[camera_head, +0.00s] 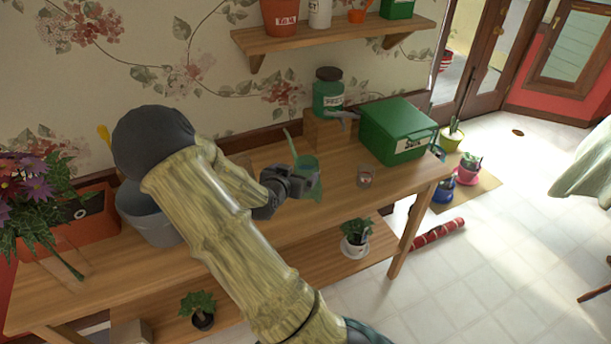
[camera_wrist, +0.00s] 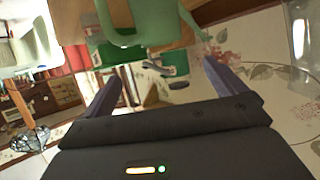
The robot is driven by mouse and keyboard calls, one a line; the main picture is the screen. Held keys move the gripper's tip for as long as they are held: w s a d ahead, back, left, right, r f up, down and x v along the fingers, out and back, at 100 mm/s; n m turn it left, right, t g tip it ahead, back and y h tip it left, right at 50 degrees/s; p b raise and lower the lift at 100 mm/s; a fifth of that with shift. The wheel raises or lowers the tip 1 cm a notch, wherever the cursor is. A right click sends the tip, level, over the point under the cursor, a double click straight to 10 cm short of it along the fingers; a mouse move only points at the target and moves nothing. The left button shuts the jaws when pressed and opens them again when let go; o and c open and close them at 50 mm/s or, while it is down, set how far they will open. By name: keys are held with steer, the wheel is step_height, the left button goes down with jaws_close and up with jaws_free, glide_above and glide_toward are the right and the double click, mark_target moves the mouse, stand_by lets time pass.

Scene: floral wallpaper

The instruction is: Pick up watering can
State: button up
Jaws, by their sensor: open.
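The green watering can (camera_head: 307,162) stands on the wooden workbench, right of the middle of the head view. A thin green part of it sticks up to the left. My gripper (camera_head: 308,185) is right at the can, in front of it, and hides part of it. In the wrist view a green curved part of the can (camera_wrist: 128,38) shows at the top, beyond my open gripper (camera_wrist: 165,80). The space between the fingers looks empty. I cannot tell whether a finger touches the can.
A green box (camera_head: 393,130) and a green jar (camera_head: 328,93) on a wooden block stand behind. A small tin (camera_head: 364,177) is to the right. A grey bucket (camera_head: 150,216) and a flower planter (camera_head: 75,225) are left on the workbench (camera_head: 245,240). A shelf (camera_head: 330,34) hangs above.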

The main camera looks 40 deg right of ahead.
glide_toward(310, 159)
steer(key=shift+d+r+p, duration=0.25)
steer(key=shift+r+p, duration=0.05)
steer(key=shift+p, duration=0.15)
steer(key=shift+f+p+x, duration=0.2)
steer(key=shift+p+x, duration=0.3)
steer(key=shift+x, duration=0.8)
steer(key=shift+f+p+x, duration=0.2)
steer(key=shift+p+x, duration=0.25)
steer(key=shift+x, duration=0.9)
steer(key=shift+a, duration=0.25)
steer(key=shift+r, duration=0.1)
steer(key=c, duration=2)
